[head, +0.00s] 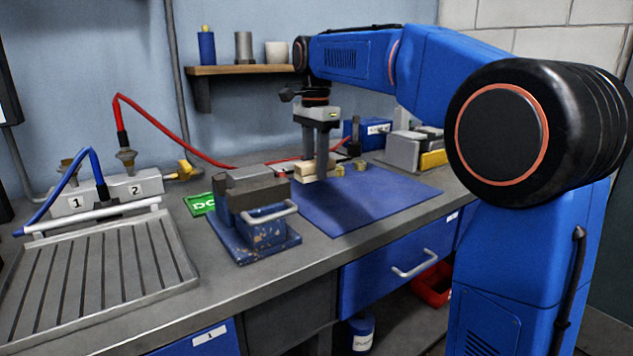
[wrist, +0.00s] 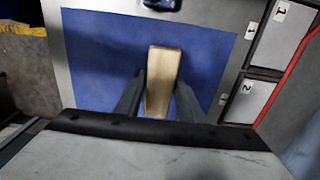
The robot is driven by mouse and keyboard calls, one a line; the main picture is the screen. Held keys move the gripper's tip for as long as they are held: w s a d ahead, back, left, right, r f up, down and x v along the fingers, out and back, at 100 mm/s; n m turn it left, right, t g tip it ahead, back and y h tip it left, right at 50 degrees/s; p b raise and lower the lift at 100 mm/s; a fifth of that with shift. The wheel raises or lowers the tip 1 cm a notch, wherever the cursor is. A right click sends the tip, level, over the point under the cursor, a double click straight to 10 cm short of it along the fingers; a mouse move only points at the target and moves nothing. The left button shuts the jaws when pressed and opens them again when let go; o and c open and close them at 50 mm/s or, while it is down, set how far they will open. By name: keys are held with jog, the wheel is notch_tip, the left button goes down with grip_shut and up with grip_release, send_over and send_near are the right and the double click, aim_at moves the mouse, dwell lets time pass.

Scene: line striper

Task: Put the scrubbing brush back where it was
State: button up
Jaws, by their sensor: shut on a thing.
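My gripper (head: 318,178) points down over the back left part of the blue mat (head: 375,200). It is shut on a pale wooden block, which looks like the scrubbing brush (head: 304,170). In the wrist view the brush (wrist: 163,75) lies lengthwise between the two dark fingers, with the blue mat (wrist: 100,60) behind it. The bristles are not visible. I cannot tell whether the brush touches the mat or hangs just above it.
A blue vise (head: 255,225) stands left of the mat. Further left are a slatted tray (head: 100,275) and a numbered manifold (head: 108,192) with hoses. Small brass-coloured pieces (head: 360,167) lie near the gripper. A blue box (head: 368,133) stands behind. The mat's front is clear.

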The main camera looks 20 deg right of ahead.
aim_at(315, 180)
jog(key=shift+f, duration=2.15)
jog(key=shift+f, duration=0.1)
jog(key=o, duration=1.1)
notch_tip(315, 180, up, 12)
jog(key=shift+r, duration=0.1)
jog(key=shift+s, duration=0.1)
